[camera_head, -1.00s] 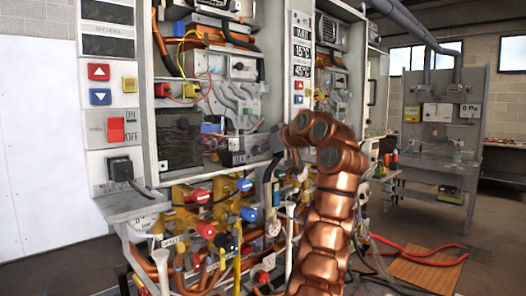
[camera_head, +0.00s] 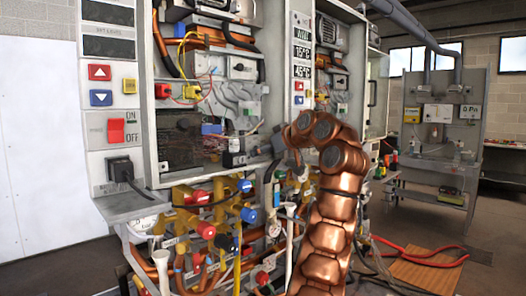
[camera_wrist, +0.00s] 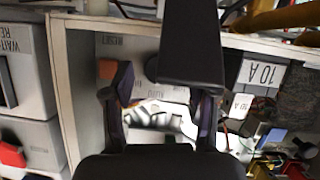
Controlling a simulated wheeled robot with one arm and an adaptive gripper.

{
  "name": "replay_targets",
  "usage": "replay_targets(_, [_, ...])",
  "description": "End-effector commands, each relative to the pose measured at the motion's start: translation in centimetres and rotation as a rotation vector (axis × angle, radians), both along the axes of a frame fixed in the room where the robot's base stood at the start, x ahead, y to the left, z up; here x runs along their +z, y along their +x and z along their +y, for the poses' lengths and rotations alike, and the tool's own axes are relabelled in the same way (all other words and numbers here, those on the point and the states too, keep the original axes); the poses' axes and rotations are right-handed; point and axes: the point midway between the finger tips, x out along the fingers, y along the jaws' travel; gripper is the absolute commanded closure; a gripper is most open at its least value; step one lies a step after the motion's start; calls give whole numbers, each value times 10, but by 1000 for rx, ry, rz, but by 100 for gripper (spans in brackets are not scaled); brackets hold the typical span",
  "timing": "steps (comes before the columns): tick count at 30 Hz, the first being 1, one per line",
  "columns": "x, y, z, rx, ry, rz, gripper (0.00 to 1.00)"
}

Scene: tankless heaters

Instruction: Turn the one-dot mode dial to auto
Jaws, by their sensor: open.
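My gripper (camera_wrist: 162,95) is open in the wrist view, with a dark finger on each side and a pale grey panel between and behind them. The panel (camera_wrist: 140,45) carries small lettering that looks like AUTO between the fingers, and an orange square (camera_wrist: 106,69) near the left finger. The one-dot mode dial cannot be made out clearly; a dark block at the top centre and the fingers cover part of the panel. In the head view my copper arm reaches up and bends left toward the heater unit (camera_head: 150,95), and the gripper is mostly hidden there.
A breaker-like part marked 10 A (camera_wrist: 262,75) lies right of the fingers. A grey workbench (camera_head: 440,165) stands at the back right.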

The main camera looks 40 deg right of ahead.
Motion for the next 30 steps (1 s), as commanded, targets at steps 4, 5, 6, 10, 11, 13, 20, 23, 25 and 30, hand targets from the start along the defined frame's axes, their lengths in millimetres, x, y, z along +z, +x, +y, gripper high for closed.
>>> replay_targets(4, [9,-20,2,0,-1,-2,42])
replay_targets(5, [11,-25,2,-1,-2,-3,42])
replay_targets(6, [15,-32,2,-3,-2,-4,42])
replay_targets(10, [24,-54,6,0,-1,-4,42])
replay_targets(11, [26,-59,6,0,-1,-4,42])
replay_targets(13, [30,-70,6,-1,-1,-4,42])
replay_targets(20, [36,-83,6,-4,-5,-3,42])
replay_targets(23, [38,-87,5,-6,-6,-4,42])
replay_targets(25, [39,-90,6,-7,-6,-4,42])
replay_targets(30, [41,-96,6,-6,-6,-3,42])
